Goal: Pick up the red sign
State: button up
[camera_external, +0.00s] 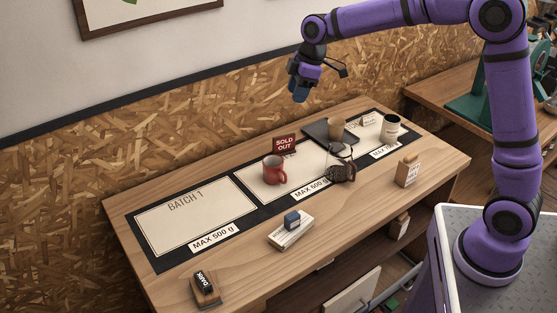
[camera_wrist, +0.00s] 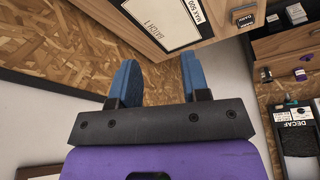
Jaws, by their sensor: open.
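The red sign (camera_external: 284,144) reads "SOLD OUT" and stands upright at the back of the middle panel on the table, just behind a red mug. It is not seen in the wrist view. My gripper (camera_external: 300,93) is above and behind the table, well up from the sign and apart from it. In the wrist view its two blue fingers (camera_wrist: 158,82) are spread apart with nothing between them.
The red mug (camera_external: 273,170) stands close in front of the sign. The "BATCH 1" panel (camera_external: 190,222) is bare. The chipboard wall (camera_external: 120,140) rises behind.

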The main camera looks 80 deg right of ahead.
jog(key=w+d+f+n+y, duration=0.1)
jog(key=w+d+f, duration=0.2)
jog(key=d+f, duration=0.4)
jog(key=w+d+f, duration=0.2)
jog(key=d+f, duration=0.4)
jog(key=d, duration=0.3)
send_near(285, 136)
jog(key=shift+w+d+f+n+t+y, duration=0.1)
jog(key=shift+f+n+t+y, duration=0.1)
jog(key=shift+f, duration=0.15)
jog(key=shift+w+d+f+n+t+y, duration=0.1)
jog(key=shift+f+n, duration=0.1)
jog(key=shift+f, duration=0.2)
jog(key=shift+d+f, duration=0.15)
jog(key=shift+f, duration=0.4)
jog(key=x, duration=1)
jog(key=shift+a, duration=0.2)
grip_shut()
